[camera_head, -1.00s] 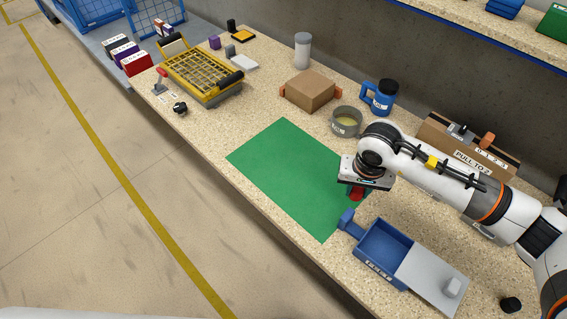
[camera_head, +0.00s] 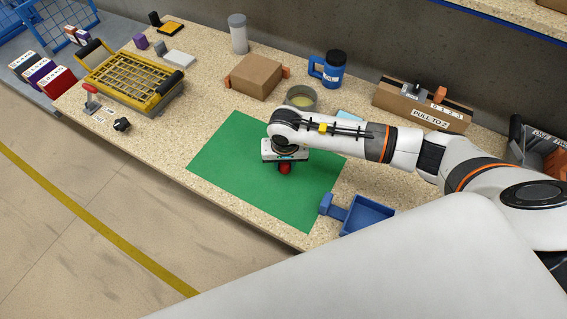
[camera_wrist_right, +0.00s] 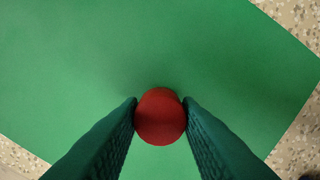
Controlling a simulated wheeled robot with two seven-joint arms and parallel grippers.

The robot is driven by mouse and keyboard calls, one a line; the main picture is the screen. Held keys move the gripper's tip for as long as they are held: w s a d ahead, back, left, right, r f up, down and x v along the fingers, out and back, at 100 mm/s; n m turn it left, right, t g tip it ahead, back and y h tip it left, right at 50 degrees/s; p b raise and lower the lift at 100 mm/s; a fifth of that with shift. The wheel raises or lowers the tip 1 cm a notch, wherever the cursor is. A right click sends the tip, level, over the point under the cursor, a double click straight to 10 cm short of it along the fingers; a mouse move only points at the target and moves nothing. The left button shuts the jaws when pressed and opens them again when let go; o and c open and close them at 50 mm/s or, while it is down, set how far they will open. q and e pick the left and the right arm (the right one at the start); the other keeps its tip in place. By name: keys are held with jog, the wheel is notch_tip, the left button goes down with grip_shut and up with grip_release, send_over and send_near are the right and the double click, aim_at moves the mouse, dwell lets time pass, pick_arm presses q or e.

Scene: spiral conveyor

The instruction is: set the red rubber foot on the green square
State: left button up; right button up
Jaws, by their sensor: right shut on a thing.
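The red rubber foot (camera_head: 285,168) shows just below my right gripper (camera_head: 284,163) in the head view, over the green square (camera_head: 222,152). In the right wrist view the red foot (camera_wrist_right: 160,117) is round and sits between the two dark green fingers of my right gripper (camera_wrist_right: 160,112), which are shut on it. The green square (camera_wrist_right: 130,50) fills most of the wrist view behind the foot. I cannot tell whether the foot touches the square or is a little above it. My left gripper is not in view.
A blue tray (camera_head: 366,217) stands right of the green square, partly hidden by a large white part of mine. A grey bowl (camera_head: 301,98), cardboard box (camera_head: 256,77) and blue mug (camera_head: 329,70) stand behind. A yellow rack (camera_head: 128,84) is at left.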

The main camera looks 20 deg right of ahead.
jog(key=shift+f, duration=0.75)
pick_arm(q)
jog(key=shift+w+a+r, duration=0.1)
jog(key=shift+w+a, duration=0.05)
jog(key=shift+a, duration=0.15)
pick_arm(e)
jog(key=shift+f, duration=0.2)
jog(key=o, duration=1)
jog(key=shift+r, duration=0.1)
jog(key=shift+c, duration=0.2)
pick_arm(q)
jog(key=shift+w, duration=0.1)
